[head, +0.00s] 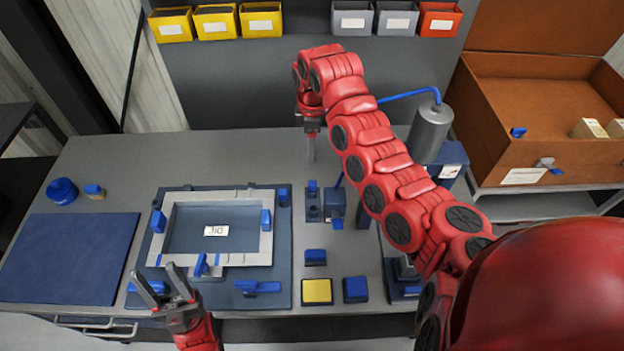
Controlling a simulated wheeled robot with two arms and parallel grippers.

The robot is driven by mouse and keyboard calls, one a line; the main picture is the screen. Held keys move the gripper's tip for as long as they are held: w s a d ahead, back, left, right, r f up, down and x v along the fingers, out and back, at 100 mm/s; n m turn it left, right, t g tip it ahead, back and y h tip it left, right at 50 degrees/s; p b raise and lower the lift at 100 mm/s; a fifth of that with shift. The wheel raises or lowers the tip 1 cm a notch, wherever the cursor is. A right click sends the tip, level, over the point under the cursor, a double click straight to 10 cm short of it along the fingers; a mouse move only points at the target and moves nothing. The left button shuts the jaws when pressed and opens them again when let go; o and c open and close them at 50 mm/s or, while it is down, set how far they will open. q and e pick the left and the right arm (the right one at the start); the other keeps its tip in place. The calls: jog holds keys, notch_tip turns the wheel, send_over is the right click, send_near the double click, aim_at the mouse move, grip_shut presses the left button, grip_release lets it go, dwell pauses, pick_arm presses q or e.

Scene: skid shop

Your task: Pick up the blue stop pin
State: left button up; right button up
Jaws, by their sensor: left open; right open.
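A small blue-topped piece (312,187) stands upright in a dark holder (313,211) right of the fixture plate. It may be the blue stop pin, but I cannot tell for sure. Another small blue piece (284,196) sits at the plate's upper right corner. My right gripper (310,155) points down above the back of the bench, behind the holder and apart from it. It is open and seen edge-on. My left gripper (158,275) is open and empty at the front left, over the lower left corner of the fixture plate (215,292).
A pale frame (182,213) with blue clamps (266,219) lies on the plate. A blue mat (70,257) is at left. A yellow-topped block (317,291) and blue blocks (355,289) are in front. A grey cylinder (430,132) and brown case (540,90) stand right.

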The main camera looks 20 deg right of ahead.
send_over(313, 183)
notch_tip(313, 183, down, 7)
jog(key=shift+s+f+b, duration=0.15)
jog(key=shift+f+b, duration=0.05)
jog(key=shift+b, duration=0.2)
notch_tip(313, 183, down, 4)
jog(key=shift+r+p, duration=0.1)
jog(key=shift+p, duration=1.05)
jog(key=shift+f+p, duration=0.85)
jog(key=shift+f, duration=2)
grip_shut()
